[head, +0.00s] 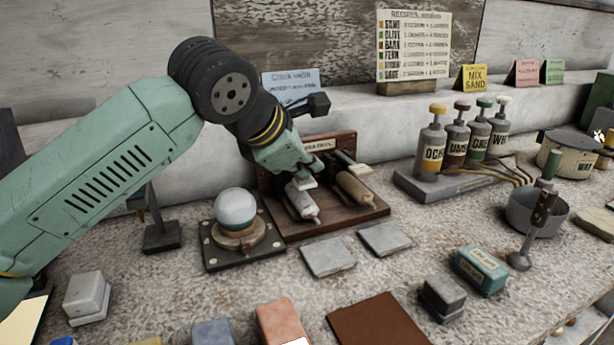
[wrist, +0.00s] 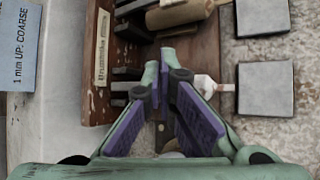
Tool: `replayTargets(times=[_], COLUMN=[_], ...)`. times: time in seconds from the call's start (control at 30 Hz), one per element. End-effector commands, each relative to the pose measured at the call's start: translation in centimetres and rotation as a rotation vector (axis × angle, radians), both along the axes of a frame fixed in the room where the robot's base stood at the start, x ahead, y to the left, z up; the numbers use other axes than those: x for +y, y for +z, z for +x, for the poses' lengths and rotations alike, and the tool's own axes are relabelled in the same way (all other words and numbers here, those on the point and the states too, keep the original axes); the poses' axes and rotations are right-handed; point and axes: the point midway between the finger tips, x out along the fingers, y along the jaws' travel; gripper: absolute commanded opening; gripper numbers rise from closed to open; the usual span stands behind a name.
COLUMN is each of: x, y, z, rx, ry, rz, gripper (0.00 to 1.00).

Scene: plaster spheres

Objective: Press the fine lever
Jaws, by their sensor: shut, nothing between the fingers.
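A dark wooden stand (head: 340,222) with a back board holds two roller-like parts side by side: a whitish one (head: 303,204) on the left and a tan one (head: 354,189) on the right. No readable lettering marks either as the fine lever. My gripper (head: 305,182) is shut and empty, pointing down over the whitish part; I cannot tell whether it touches. In the wrist view, my gripper's fingers (wrist: 165,68) hide most of the whitish part, whose pale end (wrist: 206,86) shows beside them. The tan part (wrist: 180,14) lies clear of the fingers at the top.
A white sphere (head: 236,208) sits on a dark square base left of the stand. Two grey tiles (head: 328,257) lie in front. Labelled bottles (head: 432,147) stand at the right. A blue card (wrist: 20,50) reads "1 mm UP: COARSE". Blocks line the front.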

Motion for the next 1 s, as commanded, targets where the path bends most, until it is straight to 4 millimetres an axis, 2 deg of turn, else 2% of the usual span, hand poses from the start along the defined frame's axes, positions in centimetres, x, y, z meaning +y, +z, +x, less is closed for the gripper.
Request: replayTargets(times=[0.17,0.63,1.0], x=[-0.4,-0.3,-0.2], y=[0.3,5.0,5.2], z=[0.0,0.0,0.0], rx=[0.001,0.000,0.000], ry=[-0.008,-0.005,-0.004], rz=[-0.002,-0.001,0.001], gripper=[0.00,0.00,0.00])
